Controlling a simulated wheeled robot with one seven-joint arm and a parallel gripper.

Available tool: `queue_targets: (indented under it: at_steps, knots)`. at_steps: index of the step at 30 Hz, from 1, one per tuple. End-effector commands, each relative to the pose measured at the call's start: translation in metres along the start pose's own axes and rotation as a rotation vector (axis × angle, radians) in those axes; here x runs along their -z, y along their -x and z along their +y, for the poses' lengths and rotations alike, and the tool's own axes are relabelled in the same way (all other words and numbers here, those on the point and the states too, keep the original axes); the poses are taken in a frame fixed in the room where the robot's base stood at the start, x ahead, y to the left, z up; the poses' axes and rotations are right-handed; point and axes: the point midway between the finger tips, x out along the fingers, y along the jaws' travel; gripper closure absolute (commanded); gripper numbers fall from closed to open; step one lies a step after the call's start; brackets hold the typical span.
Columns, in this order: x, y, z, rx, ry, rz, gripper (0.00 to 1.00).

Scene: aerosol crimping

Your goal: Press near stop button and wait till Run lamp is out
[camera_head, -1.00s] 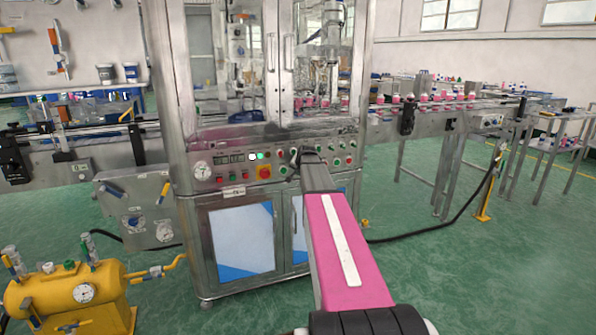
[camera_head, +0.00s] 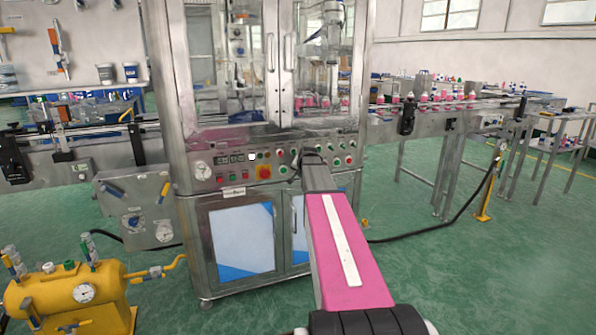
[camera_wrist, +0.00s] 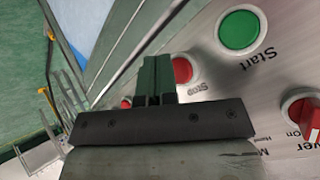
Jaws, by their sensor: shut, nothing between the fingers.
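My gripper (camera_wrist: 157,78) is shut and empty, with its dark green fingertips at the panel. The red button marked Stop (camera_wrist: 184,70) shows just right of the fingertips, its left part hidden behind them. I cannot tell whether the fingers touch it. A green Start button (camera_wrist: 239,30) lies above right of it. In the head view my gripper (camera_head: 309,156) reaches the control panel (camera_head: 225,187) on the machine's front and hides part of it. A white lamp (camera_head: 252,156) is lit near the small displays. The spot just right of it shows no green glow.
Conveyors (camera_head: 440,112) run out on both sides. A yellow tank (camera_head: 70,295) stands at lower left.

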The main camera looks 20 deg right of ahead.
Motion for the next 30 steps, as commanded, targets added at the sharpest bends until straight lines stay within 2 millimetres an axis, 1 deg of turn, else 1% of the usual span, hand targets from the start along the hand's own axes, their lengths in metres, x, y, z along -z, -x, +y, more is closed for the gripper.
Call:
queue_targets:
  at_steps: [18, 30]
  knots:
    - [-0.025, 0.034, 0.024, -0.001, 0.000, 0.000, 1.00]
    - [-0.025, 0.034, 0.025, 0.000, 0.000, 0.000, 1.00]
